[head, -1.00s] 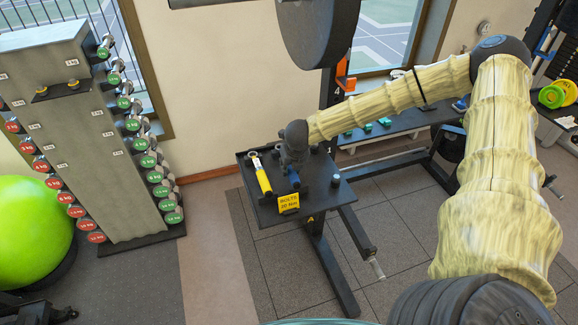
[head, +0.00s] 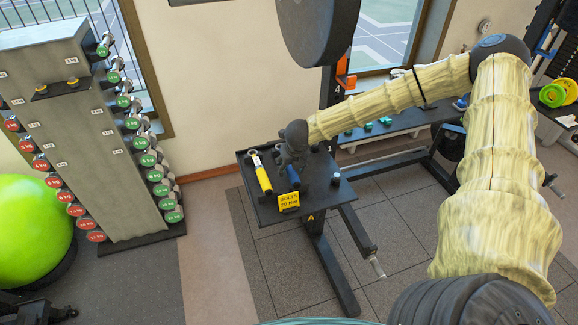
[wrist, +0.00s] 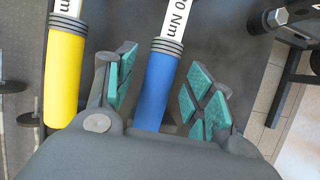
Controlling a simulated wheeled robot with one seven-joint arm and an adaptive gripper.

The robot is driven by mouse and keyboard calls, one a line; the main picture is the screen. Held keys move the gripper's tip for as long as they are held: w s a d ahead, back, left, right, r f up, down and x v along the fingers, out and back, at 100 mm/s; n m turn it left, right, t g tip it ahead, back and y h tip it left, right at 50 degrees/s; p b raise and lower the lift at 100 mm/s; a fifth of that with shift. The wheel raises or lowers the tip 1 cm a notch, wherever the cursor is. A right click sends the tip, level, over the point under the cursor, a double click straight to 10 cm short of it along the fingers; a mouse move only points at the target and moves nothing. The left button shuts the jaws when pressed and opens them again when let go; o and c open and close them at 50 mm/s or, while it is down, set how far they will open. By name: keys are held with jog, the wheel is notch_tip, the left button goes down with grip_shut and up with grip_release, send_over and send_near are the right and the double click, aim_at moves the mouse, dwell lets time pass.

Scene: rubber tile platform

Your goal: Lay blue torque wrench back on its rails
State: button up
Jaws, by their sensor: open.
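The blue torque wrench (wrist: 158,85) lies between my gripper's spread teal pads in the wrist view, with a gap on each side of its handle. Its blue grip also shows in the head view (head: 293,176), partly under my gripper. My gripper (wrist: 166,86) is open over the small dark table; in the head view (head: 293,165) it hides the wrench's far part. I cannot tell from these views whether rails carry the wrench. A yellow-handled torque wrench (head: 263,176) lies to its left, also in the wrist view (wrist: 64,75).
The dark tabletop (head: 262,211) carries a yellow sign reading "BOLTS 20 Nm" (head: 288,201) at its front and a small dark upright piece (head: 335,180) at right. A dumbbell rack (head: 95,140) and green ball (head: 30,228) stand left. A bench (head: 390,135) lies behind.

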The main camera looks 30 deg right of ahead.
jog(key=v, duration=1.2)
dwell(0.3)
jog(key=shift+a, duration=0.1)
dwell(0.4)
